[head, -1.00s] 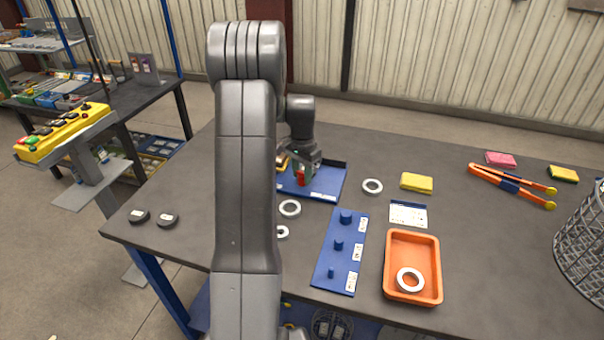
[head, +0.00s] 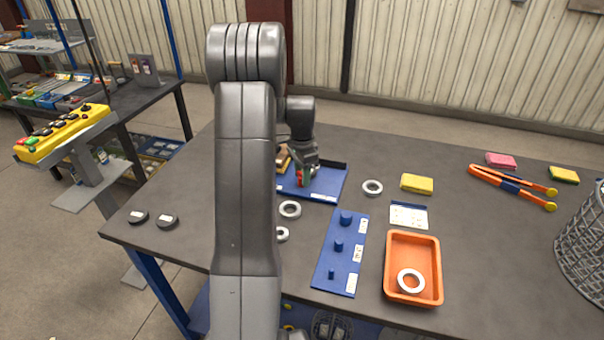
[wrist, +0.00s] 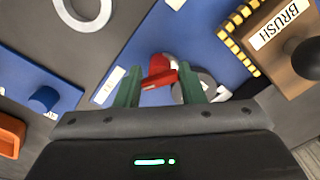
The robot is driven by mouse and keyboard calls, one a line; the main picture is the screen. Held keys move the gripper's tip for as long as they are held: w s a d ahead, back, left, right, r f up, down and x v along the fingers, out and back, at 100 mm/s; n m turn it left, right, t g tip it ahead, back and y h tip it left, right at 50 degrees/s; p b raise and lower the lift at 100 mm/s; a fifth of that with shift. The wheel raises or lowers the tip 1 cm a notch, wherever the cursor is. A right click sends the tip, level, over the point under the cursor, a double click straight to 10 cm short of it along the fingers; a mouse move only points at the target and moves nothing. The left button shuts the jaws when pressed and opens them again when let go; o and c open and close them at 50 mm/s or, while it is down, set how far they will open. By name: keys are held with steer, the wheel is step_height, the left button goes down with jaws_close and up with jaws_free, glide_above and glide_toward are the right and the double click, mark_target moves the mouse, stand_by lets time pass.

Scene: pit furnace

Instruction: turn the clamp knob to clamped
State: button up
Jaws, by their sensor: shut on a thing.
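The clamp knob is red and shows in the wrist view (wrist: 160,72) between the two green fingers of my gripper (wrist: 163,88). My gripper is shut on it. In the head view my gripper (head: 305,178) is low over the blue fixture plate (head: 328,182), with a bit of red at its fingers. A grey round part (wrist: 203,88) lies just beside and behind the right finger in the wrist view. The knob's pointer and any clamped mark are too small or hidden to read.
A brush block (wrist: 275,45) stands close to the right of the fingers in the wrist view. White rings (head: 372,187), a blue peg board (head: 340,252), an orange tray (head: 413,267) and a yellow sponge (head: 416,183) lie to the right.

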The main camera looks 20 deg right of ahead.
steer(key=shift+r, duration=0.1)
steer(key=o, duration=0.7)
step_height(320, 180, up, 14)
steer(key=shift+f, duration=0.15)
steer(key=shift+f, duration=0.1)
step_height(320, 180, down, 14)
steer(key=shift+r, duration=0.1)
stand_by(0.5)
steer(key=shift+r, duration=0.15)
